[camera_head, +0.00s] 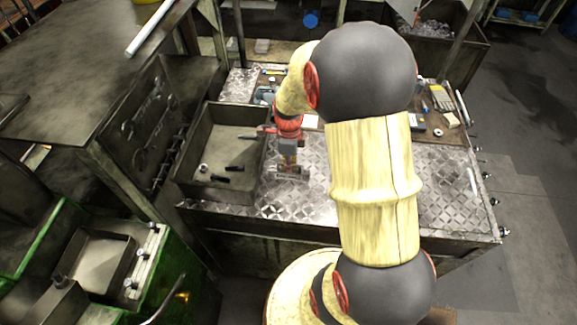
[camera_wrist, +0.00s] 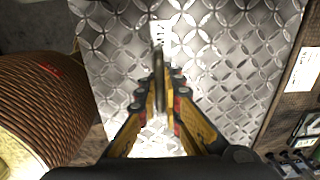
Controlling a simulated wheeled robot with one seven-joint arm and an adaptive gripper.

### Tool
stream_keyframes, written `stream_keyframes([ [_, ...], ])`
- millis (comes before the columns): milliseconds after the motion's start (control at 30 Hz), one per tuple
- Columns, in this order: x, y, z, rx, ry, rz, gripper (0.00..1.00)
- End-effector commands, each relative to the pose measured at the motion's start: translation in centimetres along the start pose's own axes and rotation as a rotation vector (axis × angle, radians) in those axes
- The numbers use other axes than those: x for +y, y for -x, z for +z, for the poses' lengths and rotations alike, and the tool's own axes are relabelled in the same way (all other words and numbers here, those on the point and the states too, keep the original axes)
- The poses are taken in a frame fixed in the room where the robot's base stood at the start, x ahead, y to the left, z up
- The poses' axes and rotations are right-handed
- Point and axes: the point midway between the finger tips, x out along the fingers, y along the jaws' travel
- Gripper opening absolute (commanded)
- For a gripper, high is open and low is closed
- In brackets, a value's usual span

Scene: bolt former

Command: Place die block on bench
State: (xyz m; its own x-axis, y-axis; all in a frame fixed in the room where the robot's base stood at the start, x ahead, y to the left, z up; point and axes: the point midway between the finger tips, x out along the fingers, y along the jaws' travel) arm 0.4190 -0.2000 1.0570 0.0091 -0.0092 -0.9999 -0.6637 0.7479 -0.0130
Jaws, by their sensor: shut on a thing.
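My gripper (camera_head: 289,160) is low over the diamond-plate top of the bench (camera_head: 450,190), just right of an open metal bin. In the wrist view, my gripper (camera_wrist: 160,92) is shut on a narrow, dark brown-grey piece, seen edge-on, which I take to be the die block (camera_wrist: 158,70). It stands upright between the fingertips and points away from the camera. The bench top (camera_wrist: 215,60) fills the space behind it. In the head view the piece is small and partly hidden by the fingers. I cannot tell whether it touches the bench.
The metal bin (camera_head: 187,180) holds a few dark pieces. Tools and small items, including a calculator-like box (camera_head: 439,101), lie along the back of the bench. The plate is clear at front and right.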

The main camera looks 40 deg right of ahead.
Motion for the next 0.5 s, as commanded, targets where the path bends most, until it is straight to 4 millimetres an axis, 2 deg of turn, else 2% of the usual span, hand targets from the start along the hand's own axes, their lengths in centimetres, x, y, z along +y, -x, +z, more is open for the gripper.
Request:
stream_keyframes([
  [233, -0.1, -2.7, 0.1, -0.001, 0.0, -0.002, 0.0],
  [500, -0.2, -2.9, 0.1, -0.002, 0.0, -0.004, 0.0],
])
